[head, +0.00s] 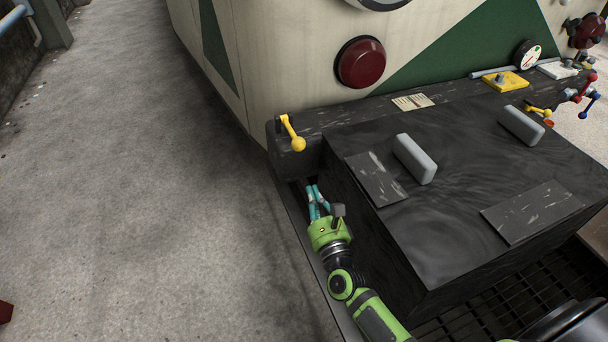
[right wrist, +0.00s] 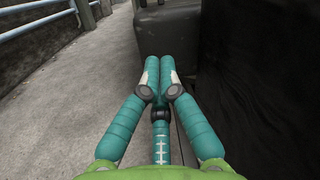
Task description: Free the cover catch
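A yellow lever with a ball end (head: 290,135) sits on the left end of the dark beam (head: 330,125). It may be the cover catch, but no label shows this. A dark box-like cover (head: 450,220) with two grey handles lies in front of the beam. My right gripper (head: 314,192) is low beside the left side of the box, below and in front of the yellow lever, and apart from it. In the right wrist view its teal fingers (right wrist: 159,68) are together with nothing seen between them. My left gripper is not in view.
The beam end (right wrist: 167,28) is ahead in the right wrist view, with the dark box side (right wrist: 255,80) close on the right. Small yellow, red and blue levers (head: 582,92) stand at the far right. Open concrete floor (head: 150,180) lies left.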

